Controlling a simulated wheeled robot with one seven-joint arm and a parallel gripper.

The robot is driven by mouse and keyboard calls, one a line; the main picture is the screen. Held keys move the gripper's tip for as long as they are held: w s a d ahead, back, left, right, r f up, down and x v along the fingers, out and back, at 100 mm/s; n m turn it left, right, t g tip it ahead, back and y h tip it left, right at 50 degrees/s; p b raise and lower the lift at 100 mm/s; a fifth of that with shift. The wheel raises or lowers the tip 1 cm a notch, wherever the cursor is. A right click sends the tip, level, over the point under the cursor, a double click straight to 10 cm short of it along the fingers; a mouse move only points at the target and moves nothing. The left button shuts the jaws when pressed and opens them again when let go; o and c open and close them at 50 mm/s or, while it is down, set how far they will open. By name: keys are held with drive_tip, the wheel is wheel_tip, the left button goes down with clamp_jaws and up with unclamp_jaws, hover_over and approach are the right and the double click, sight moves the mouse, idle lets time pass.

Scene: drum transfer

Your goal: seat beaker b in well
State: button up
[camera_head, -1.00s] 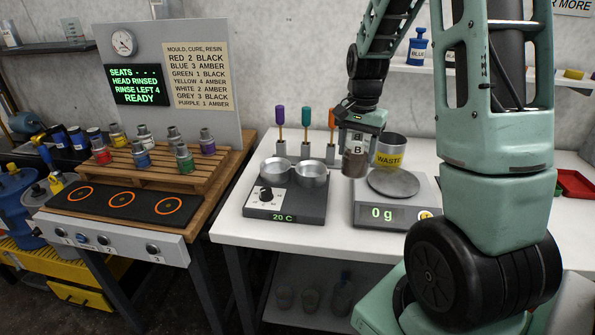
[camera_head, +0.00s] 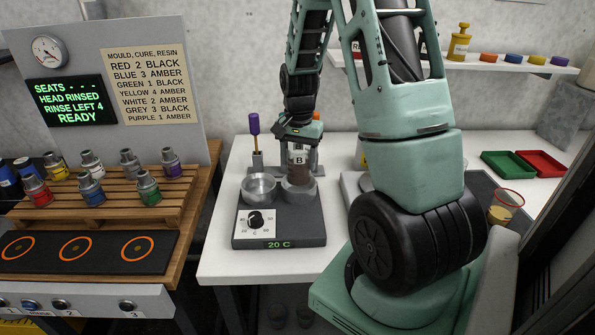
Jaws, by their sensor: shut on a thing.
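Beaker B (camera_head: 299,170), a clear vessel with a white "B" label and brown contents, is upright in my gripper (camera_head: 298,147). My gripper is shut on its upper part. The beaker is at the right well (camera_head: 299,196) of the dark heater block (camera_head: 280,227), which reads 20 C. Its lower end overlaps the well's rim in the picture; I cannot tell whether it touches the bottom. The left well (camera_head: 259,188) is a metal cup and looks empty.
A purple-handled tool (camera_head: 254,125) stands behind the wells. My arm hides most of the scale right of the heater. Pallets of coloured bottles (camera_head: 90,190) stand left. Green (camera_head: 508,165) and red (camera_head: 541,163) trays and a beaker (camera_head: 505,208) are at right.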

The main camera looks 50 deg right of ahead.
sight(299, 171)
drive_tip(key=shift+f+p, duration=0.3)
drive_tip(key=shift+f, duration=1.8)
drive_tip(key=shift+f, duration=0.2)
drive_tip(key=o, duration=1.1)
drive_tip(key=shift+r, duration=0.15)
